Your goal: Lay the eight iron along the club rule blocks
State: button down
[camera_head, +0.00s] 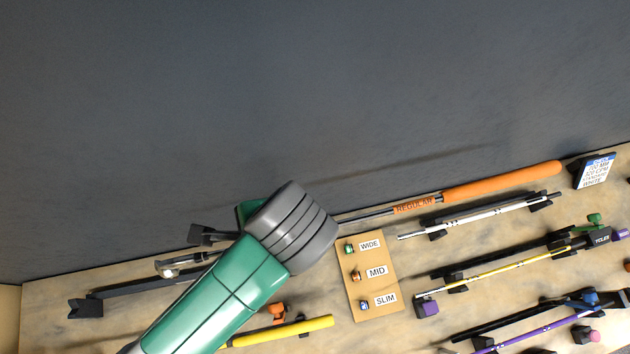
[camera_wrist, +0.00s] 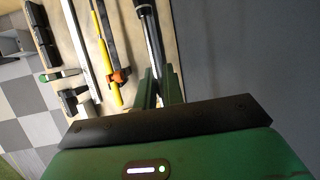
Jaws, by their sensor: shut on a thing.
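A club with an orange grip (camera_head: 500,182) lies slanting along the bench's back edge in the head view, its band reading REGULAR. Its steel shaft (camera_head: 362,216) runs behind my wrist. A silver iron head (camera_head: 172,267) shows left of my wrist, roughly in line with that shaft. In the wrist view my gripper (camera_wrist: 158,88) is shut on a club shaft (camera_wrist: 153,42). A long dark bar (camera_head: 140,287) with a black end block (camera_head: 85,307) lies at left; I cannot tell if this is the club rule.
A cork-coloured board (camera_head: 372,284) labelled WIDE, MID and SLIM stands right of my wrist. A yellow-gripped item (camera_head: 290,332) lies in front. White, yellow and purple shafts rest on blocks at right. A lettered card (camera_head: 597,171) stands at the back right. Beyond the bench is bare dark floor.

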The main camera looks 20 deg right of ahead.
jog(key=a+f+b, duration=0.4)
jog(key=a+f, duration=0.1)
jog(key=a, duration=0.6)
jog(key=a+f+b, duration=0.4)
jog(key=a+f, duration=0.2)
jog(key=a, duration=0.4)
jog(key=s+a+f+b, duration=0.3)
jog(key=s+a, duration=0.1)
jog(key=a, duration=0.4)
jog(key=s+a+f+b, duration=0.3)
jog(key=s+a+b, duration=0.15)
jog(key=a, duration=0.45)
jog(key=s+a+f+b, duration=0.3)
jog(key=s+a, duration=0.4)
jog(key=s, duration=0.4)
jog(key=s+a+f+b, duration=0.3)
jog(key=s+a+b, duration=0.2)
jog(key=s, duration=0.6)
jog(key=s+a+f+b, duration=0.4)
jog(key=s+a, duration=0.5)
jog(key=s, duration=0.3)
jog(key=shift+a, duration=0.15)
